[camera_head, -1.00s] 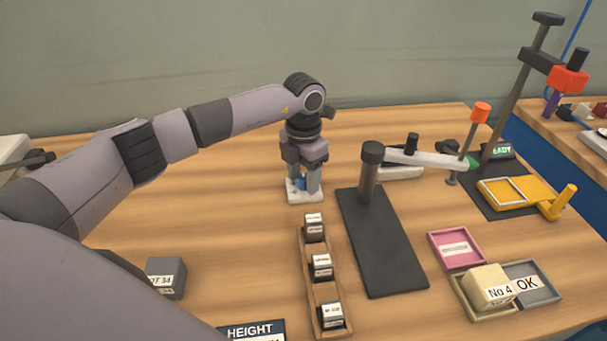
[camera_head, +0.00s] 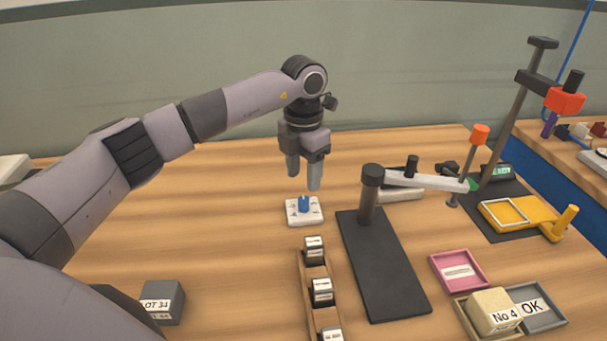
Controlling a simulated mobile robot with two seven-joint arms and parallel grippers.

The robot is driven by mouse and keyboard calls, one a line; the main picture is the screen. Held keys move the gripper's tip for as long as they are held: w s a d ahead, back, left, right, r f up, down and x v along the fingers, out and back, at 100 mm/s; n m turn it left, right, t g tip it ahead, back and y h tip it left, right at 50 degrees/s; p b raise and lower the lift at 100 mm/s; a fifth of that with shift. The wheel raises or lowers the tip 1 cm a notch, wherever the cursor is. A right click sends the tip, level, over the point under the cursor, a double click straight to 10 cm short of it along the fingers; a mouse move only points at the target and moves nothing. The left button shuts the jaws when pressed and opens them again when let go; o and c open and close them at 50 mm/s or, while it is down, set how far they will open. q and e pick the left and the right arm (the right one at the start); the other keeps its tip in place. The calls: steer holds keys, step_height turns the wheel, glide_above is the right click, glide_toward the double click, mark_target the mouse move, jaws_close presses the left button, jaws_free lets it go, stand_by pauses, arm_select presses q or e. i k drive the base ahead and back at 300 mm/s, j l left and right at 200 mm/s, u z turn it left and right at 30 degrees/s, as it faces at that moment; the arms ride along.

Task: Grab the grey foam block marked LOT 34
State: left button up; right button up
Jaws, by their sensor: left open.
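The grey foam block marked LOT 34 (camera_head: 163,302) sits on the table at the lower left, its label facing me. My left arm partly covers its left side. My left gripper (camera_head: 304,187) is open and empty, pointing down above a white plate with a blue knob (camera_head: 304,205). It is clear of the knob and well up and to the right of the grey block. My right gripper is not in view.
A wooden rack (camera_head: 318,297) of small labelled blocks stands right of the grey block. A black-based stand (camera_head: 384,268) is beyond it. A cream block marked No 4 (camera_head: 492,311), a pink tray (camera_head: 459,286) and a yellow fixture (camera_head: 524,213) are at the right.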

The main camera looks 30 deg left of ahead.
mark_target(164, 301)
steer(key=k+l, duration=0.65)
steer(key=k, duration=0.25)
